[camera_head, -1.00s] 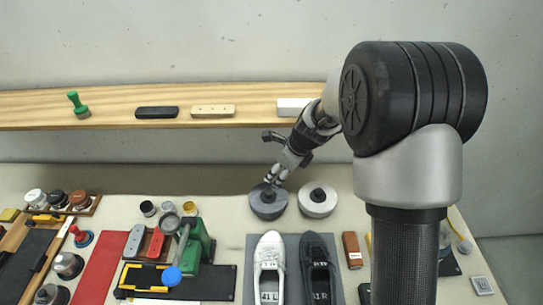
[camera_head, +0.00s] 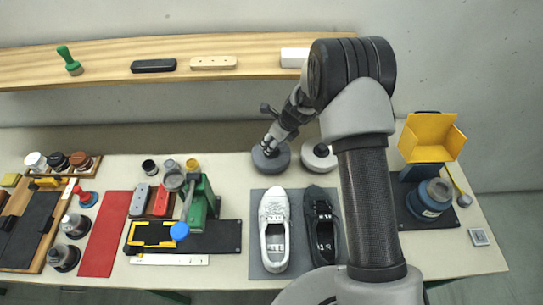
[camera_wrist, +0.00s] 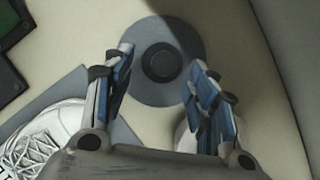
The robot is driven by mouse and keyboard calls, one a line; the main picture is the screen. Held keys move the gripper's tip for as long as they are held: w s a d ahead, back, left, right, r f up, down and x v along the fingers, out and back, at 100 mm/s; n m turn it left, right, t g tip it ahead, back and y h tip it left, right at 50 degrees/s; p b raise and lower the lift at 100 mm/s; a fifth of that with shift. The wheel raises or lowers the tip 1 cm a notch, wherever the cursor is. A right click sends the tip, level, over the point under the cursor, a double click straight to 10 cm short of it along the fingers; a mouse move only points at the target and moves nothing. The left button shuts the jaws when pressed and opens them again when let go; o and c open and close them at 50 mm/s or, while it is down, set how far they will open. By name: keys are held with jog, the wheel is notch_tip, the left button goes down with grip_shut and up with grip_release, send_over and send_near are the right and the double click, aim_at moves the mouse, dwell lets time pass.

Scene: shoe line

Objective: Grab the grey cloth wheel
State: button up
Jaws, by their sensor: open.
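The grey cloth wheel (camera_head: 272,160) is a round grey disc with a dark hub, at the back middle of the bench. My gripper (camera_head: 270,148) is right above it in the head view, and hides part of its top. In the wrist view the wheel (camera_wrist: 158,66) lies beyond and between my two spread fingers (camera_wrist: 155,88), with its dark hub in the middle of the gap. The gripper is open and empty. I cannot tell the exact height of the fingertips over the wheel.
A white wheel (camera_head: 318,157) stands close on the right of the grey one, partly hidden by my arm. A white shoe (camera_head: 273,240) and a black shoe (camera_head: 320,230) lie on a grey mat in front. A wooden shelf (camera_head: 110,72) runs behind.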

jog(key=x, duration=0.2)
jog(key=d+b+x, duration=0.1)
jog(key=x, duration=0.1)
jog(key=shift+w+f, duration=0.1)
jog(key=shift+f, duration=0.25)
jog(key=shift+w+a+f, duration=0.15)
jog(key=shift+a+f, duration=0.05)
jog(key=shift+f, duration=0.1)
grip_shut()
dwell(0.4)
